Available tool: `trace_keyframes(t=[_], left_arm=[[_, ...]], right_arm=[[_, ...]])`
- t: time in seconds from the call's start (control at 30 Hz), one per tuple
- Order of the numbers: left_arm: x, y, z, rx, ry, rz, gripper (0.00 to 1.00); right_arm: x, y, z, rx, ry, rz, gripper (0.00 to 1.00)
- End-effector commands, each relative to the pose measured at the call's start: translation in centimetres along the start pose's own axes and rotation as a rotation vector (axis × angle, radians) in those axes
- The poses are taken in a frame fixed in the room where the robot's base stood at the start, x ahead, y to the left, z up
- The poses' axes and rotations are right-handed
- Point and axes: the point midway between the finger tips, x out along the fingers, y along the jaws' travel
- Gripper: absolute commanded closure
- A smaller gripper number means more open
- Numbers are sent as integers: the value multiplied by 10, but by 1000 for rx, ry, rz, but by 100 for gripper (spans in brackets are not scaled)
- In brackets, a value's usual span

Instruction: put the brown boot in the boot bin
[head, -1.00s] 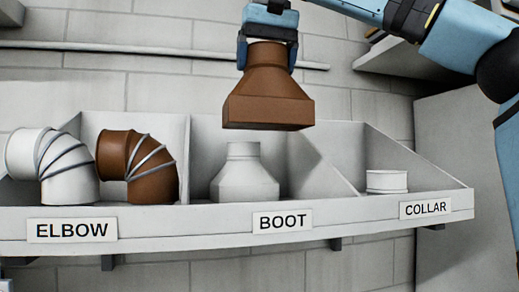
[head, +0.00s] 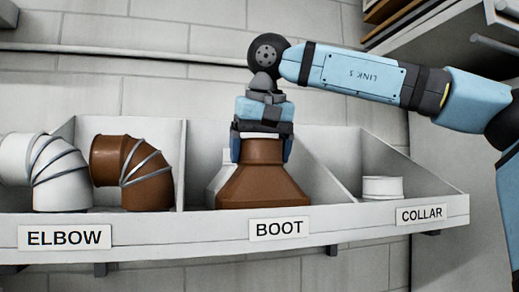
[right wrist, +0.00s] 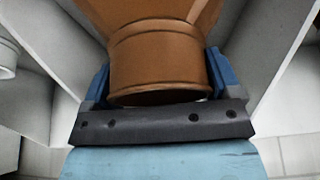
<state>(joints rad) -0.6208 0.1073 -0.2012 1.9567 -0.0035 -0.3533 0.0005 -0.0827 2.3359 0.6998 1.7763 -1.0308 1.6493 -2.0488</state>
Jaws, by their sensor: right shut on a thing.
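The brown boot (head: 262,186) is upright in the boot compartment, narrow collar up and wide base down, in front of a white boot (head: 221,178) that it mostly hides. My right gripper (head: 262,152) is shut on its collar from above. In the right wrist view the two blue fingers of the gripper (right wrist: 160,85) press on either side of the collar of the boot (right wrist: 160,60). The boot bin (head: 205,140) carries a BOOT label. The base's lower edge is behind the front lip, so I cannot tell whether it touches the bin floor. My left gripper is not in view.
The elbow bin at left holds a white elbow (head: 62,172) and a brown elbow (head: 134,170). The collar bin at right holds a white collar (head: 382,188). Dividers (head: 335,165) separate the bins. A shelf (head: 440,35) juts out at upper right.

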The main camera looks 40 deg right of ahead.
Motion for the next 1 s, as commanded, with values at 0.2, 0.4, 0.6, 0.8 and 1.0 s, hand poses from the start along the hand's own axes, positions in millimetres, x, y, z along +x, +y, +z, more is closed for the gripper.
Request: trace_keyframes(t=[0.2, 0.4, 0.6, 0.8, 1.0], left_arm=[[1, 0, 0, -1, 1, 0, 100], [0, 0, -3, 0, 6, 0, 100], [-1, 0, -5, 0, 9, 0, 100], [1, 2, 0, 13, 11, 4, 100], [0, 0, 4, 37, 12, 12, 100]], right_arm=[[0, 0, 0, 0, 1, 0, 69], [2, 0, 1, 0, 0, 0, 0], [-1, 0, -1, 1, 1, -1, 0], [-29, -1, 0, 2, 5, -2, 0], [-73, -1, 0, 2, 5, -1, 0]])
